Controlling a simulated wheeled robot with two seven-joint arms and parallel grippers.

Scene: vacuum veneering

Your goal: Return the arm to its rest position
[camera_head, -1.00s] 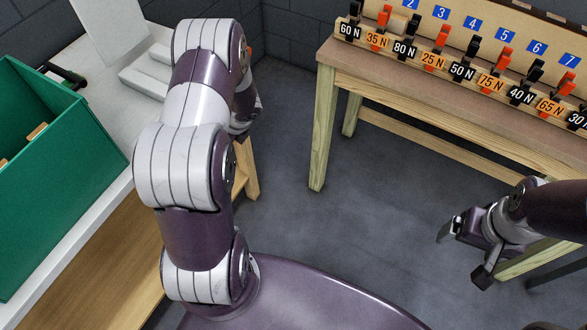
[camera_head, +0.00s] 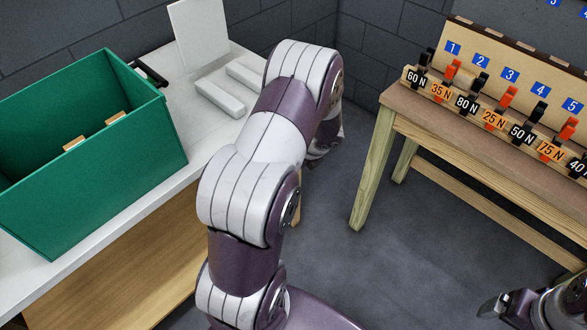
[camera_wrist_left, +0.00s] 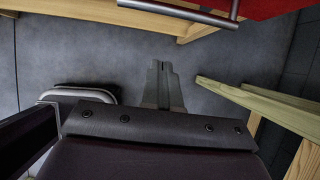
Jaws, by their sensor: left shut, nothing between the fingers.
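My left arm (camera_head: 262,140) stands in the middle of the head view, folded between the white-topped bench and the wooden bench. Its gripper is hidden behind the arm there. In the left wrist view my left gripper (camera_wrist_left: 164,66) is shut and empty, with its fingers together over the bare grey floor. My right gripper (camera_head: 490,307) is at the bottom right of the head view, cut by the frame edge. Only one of its fingertips shows clearly.
A green open box (camera_head: 110,185) with wooden pieces inside stands on the white-topped bench (camera_head: 190,125) at left. A wooden bench (camera_head: 440,125) at right holds several black and orange clamps with force labels. Grey floor (camera_head: 350,265) lies clear between them.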

